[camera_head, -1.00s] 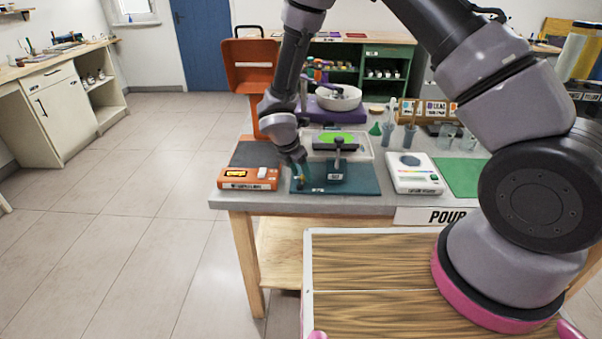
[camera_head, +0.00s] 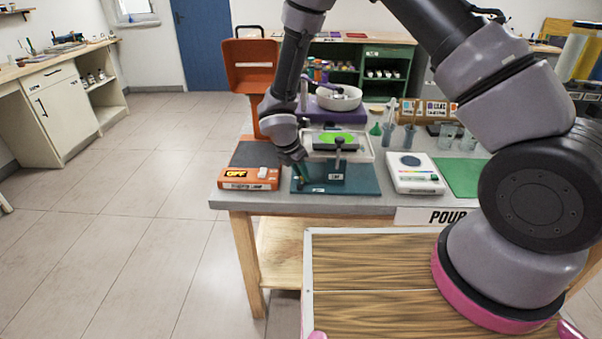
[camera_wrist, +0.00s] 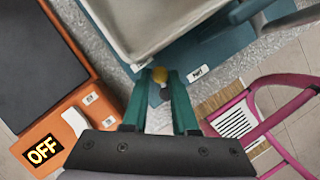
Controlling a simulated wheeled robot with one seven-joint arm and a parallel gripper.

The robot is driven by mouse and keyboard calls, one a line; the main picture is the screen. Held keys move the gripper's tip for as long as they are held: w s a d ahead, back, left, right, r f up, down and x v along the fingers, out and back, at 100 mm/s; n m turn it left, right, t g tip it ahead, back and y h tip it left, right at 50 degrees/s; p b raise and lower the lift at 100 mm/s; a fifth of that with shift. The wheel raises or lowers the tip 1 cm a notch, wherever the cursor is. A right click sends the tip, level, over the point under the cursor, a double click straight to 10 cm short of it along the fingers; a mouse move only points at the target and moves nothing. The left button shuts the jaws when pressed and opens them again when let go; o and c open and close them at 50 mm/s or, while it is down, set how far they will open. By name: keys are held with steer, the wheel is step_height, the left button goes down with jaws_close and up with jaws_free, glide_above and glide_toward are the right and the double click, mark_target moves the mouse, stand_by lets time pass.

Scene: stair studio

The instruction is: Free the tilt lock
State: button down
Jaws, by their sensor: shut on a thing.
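My gripper (camera_wrist: 160,88) has its two green fingers closed around a small yellow knob (camera_wrist: 159,74) in the wrist view. The knob is at the edge of the teal base (camera_wrist: 207,54). In the head view my gripper (camera_head: 301,181) reaches down to the front left of that teal base (camera_head: 358,185). A teal block with a dark post and knob (camera_head: 339,153) stands on the base, right of my gripper. A small white label (camera_wrist: 197,73) is beside the fingers; I cannot read it surely. The knob's lower part is hidden by the fingers.
An orange unit (camera_wrist: 66,125) with an OFF display and a white switch is close left of my gripper. A white scale (camera_head: 414,174) stands to the right. The bench's front edge is close.

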steer(key=shift+m, duration=0.3)
steer(key=m, duration=0.2)
steer(key=m+g+h, duration=0.1)
steer(key=d+m+g, duration=0.1)
steer(key=m, duration=0.1)
steer(key=shift+s+m, duration=0.25)
steer(key=shift+m, duration=0.05)
steer(key=m, duration=0.1)
steer(key=m+g, duration=0.1)
steer(key=m, duration=0.1)
steer(key=m+g, duration=0.1)
steer(key=m, duration=0.1)
steer(key=shift+s+d+h, duration=0.3)
steer(key=shift+s+h, duration=0.1)
steer(key=shift+m, duration=0.3)
steer(key=c, duration=0.7)
jaws_free()
